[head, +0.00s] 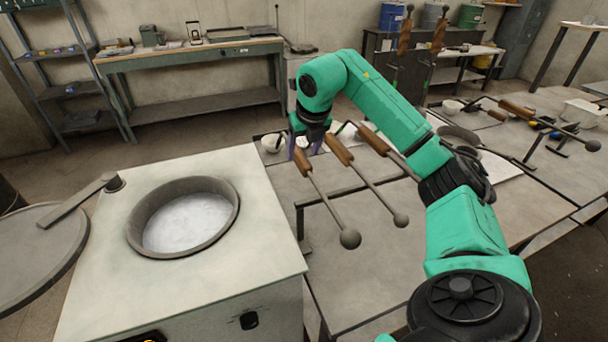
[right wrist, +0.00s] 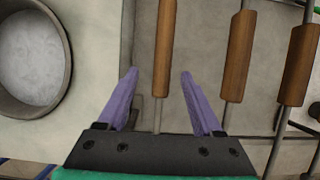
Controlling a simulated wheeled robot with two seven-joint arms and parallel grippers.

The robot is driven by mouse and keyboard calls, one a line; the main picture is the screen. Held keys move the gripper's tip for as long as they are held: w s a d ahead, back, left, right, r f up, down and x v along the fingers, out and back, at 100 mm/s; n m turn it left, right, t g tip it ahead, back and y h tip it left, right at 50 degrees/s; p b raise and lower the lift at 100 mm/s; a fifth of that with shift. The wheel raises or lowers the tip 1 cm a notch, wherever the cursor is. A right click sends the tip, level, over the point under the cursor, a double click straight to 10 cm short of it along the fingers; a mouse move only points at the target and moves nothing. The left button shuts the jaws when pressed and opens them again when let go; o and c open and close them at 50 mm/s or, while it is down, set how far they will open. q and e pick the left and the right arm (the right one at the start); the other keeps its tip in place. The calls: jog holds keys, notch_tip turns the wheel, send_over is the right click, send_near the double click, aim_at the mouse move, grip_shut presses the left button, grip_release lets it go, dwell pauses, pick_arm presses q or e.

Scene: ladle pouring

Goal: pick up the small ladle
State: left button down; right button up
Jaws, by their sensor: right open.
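Several ladles with wooden handles and round metal heads lie side by side on a rack at the table. The leftmost ladle's handle (head: 303,163) is nearest the furnace, and its head looks larger than that of the second ladle (head: 338,150). The third ladle (head: 373,140) is partly hidden by my arm. Which is the small one is hard to tell. My right gripper (head: 304,150) is open and empty above the leftmost handle. In the right wrist view, the leftmost handle (right wrist: 165,45) runs between the purple fingers, with gaps on both sides. My left gripper is out of view.
A furnace with a round crucible (head: 185,215) of pale melt stands left of the rack. A round lid (head: 40,250) is at far left. A small white cup (head: 272,143) sits behind the gripper. More ladles (head: 516,107) lie on the right table.

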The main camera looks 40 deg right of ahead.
aim_at(302, 158)
jog(key=x, duration=0.4)
jog(key=shift+d+f+p, duration=0.25)
jog(key=shift+p, duration=0.05)
grip_shut()
jog(key=shift+r, duration=0.1)
dwell(0.8)
jog(key=shift+w, duration=0.1)
